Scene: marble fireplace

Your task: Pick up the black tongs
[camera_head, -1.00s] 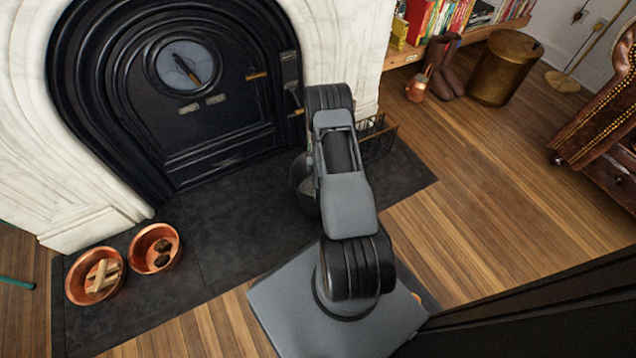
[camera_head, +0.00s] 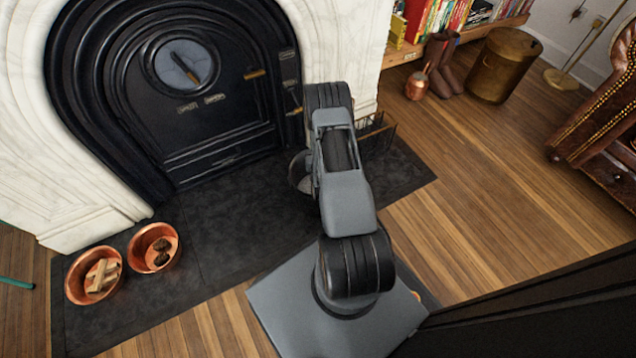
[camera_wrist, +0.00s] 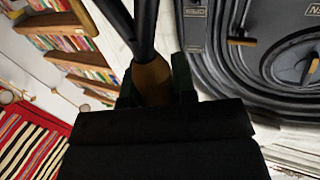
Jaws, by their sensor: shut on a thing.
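The black tongs (camera_wrist: 145,28) show in the wrist view as dark rods running up from a brown grip piece (camera_wrist: 152,80). My gripper (camera_wrist: 156,88) is shut on this brown piece, with a dark finger on each side of it. The far ends of the tongs run out of the top of the wrist view. In the head view my arm hides the gripper and the tongs, near the right side of the fireplace.
The black fireplace door (camera_head: 190,90) sits in a white marble surround (camera_head: 70,190). Two copper bowls (camera_head: 85,292) (camera_head: 150,264) stand on the dark hearth (camera_head: 240,225). A wire rack (camera_head: 378,135) stands right of my arm. A copper jug (camera_head: 416,86) and brass bin (camera_head: 500,70) are farther right.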

